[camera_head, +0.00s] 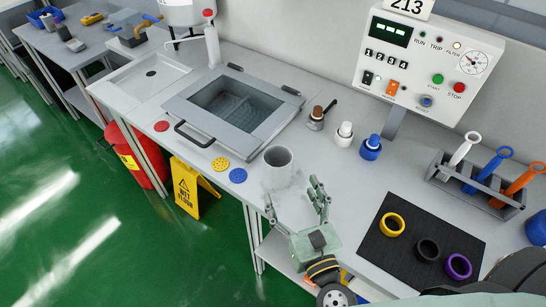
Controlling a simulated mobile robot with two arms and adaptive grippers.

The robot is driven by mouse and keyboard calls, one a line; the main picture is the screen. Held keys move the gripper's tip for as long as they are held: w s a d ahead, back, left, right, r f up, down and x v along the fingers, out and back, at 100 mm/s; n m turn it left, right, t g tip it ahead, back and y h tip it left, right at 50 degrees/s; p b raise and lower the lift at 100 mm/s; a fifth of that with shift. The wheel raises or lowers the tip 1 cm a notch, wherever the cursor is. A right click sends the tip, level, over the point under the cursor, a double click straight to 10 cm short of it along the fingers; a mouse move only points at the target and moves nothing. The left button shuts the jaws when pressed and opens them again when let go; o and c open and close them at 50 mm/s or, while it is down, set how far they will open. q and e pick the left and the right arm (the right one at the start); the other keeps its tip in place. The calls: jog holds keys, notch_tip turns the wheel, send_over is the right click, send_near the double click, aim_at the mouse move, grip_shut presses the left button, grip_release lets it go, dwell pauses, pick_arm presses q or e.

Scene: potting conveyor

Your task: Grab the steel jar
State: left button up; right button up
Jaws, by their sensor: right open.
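The steel jar (278,169) is a plain grey open-topped cylinder. It stands upright on the grey worktop, right of the blue disc and in front of the sunken basin. My right gripper (292,190) is at the worktop's front edge, just on the near side of the jar. Its two fingers are spread apart, pointing toward the jar, with nothing between them. I cannot tell whether a finger touches the jar. My left gripper is not in view.
Yellow (221,164) and blue (238,175) discs lie left of the jar. A black mat (397,260) with rings lies right. A wet-floor sign (190,187) stands below left.

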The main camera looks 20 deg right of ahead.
aim_at(282, 175)
jog(key=w, duration=0.1)
jog(key=w+p, duration=0.1)
jog(key=w, duration=0.2)
jog(key=shift+w+a+r+p, duration=0.15)
jog(key=shift+w+r+p, duration=0.05)
jog(key=shift+r+p, duration=0.1)
jog(key=shift+w+f, duration=0.1)
jog(key=shift+w, duration=0.2)
jog(key=w+p, duration=0.1)
jog(key=w, duration=0.3)
jog(key=shift+w+a, duration=0.1)
jog(key=shift+w, duration=0.4)
jog(key=shift+f, duration=0.1)
jog(key=shift+c, duration=0.3)
jog(key=shift+s, duration=0.1)
jog(key=shift+c, duration=0.9)
jog(key=c, duration=0.4)
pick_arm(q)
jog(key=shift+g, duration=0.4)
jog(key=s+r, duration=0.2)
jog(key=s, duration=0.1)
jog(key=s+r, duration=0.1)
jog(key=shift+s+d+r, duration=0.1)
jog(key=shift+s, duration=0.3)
pick_arm(e)
jog(key=c, duration=0.8)
